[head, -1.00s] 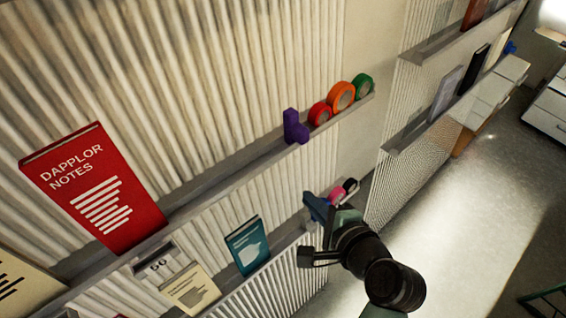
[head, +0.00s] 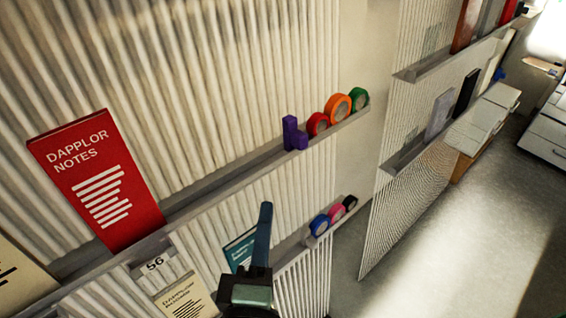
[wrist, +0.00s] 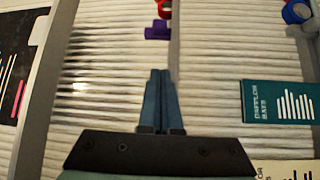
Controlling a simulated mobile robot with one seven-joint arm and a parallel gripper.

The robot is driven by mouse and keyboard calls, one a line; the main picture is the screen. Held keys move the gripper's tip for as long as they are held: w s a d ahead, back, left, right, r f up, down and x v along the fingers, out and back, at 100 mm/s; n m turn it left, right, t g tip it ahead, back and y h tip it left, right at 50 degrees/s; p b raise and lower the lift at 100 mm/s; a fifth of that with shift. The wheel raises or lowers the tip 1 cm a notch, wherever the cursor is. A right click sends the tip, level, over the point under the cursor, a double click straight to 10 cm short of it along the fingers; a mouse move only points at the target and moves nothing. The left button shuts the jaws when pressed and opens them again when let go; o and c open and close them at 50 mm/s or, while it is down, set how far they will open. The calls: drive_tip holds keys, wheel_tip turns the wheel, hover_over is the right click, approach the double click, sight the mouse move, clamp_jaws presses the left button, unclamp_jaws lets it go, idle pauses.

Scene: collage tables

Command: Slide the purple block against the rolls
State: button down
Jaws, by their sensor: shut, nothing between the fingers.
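The purple L-shaped block (head: 290,134) stands on the upper wall ledge (head: 225,172). To its right are the red roll (head: 317,124), the orange roll (head: 337,107) and the green roll (head: 358,98). The block is close to the red roll; I cannot tell whether they touch. My gripper (head: 265,208) is shut and empty, below and left of the block, apart from it. In the wrist view the shut fingertips (wrist: 160,72) point toward the purple block (wrist: 157,31), with the red roll (wrist: 164,9) just beyond it.
A red book (head: 95,180) leans on the ledge at left. A lower ledge holds a teal book (head: 238,248), a cream book (head: 187,298), and a blue roll (head: 320,225), pink roll (head: 337,212) and black roll (head: 350,202). The ledge between red book and block is bare.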

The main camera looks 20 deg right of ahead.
drive_tip(key=p, duration=0.4)
approach(293, 142)
drive_tip(key=w+a, duration=0.2)
drive_tip(key=w, duration=0.2)
drive_tip(key=d+p, duration=0.1)
drive_tip(key=w+d, duration=0.1)
drive_tip(key=d, duration=0.1)
drive_tip(key=shift+w+d+r+p, duration=0.1)
drive_tip(key=shift+d+r+p, duration=0.05)
drive_tip(key=shift+p, duration=0.2)
drive_tip(key=shift+w+d+f, duration=0.15)
drive_tip(key=shift+d+f, duration=0.05)
drive_tip(key=shift+d, duration=0.3)
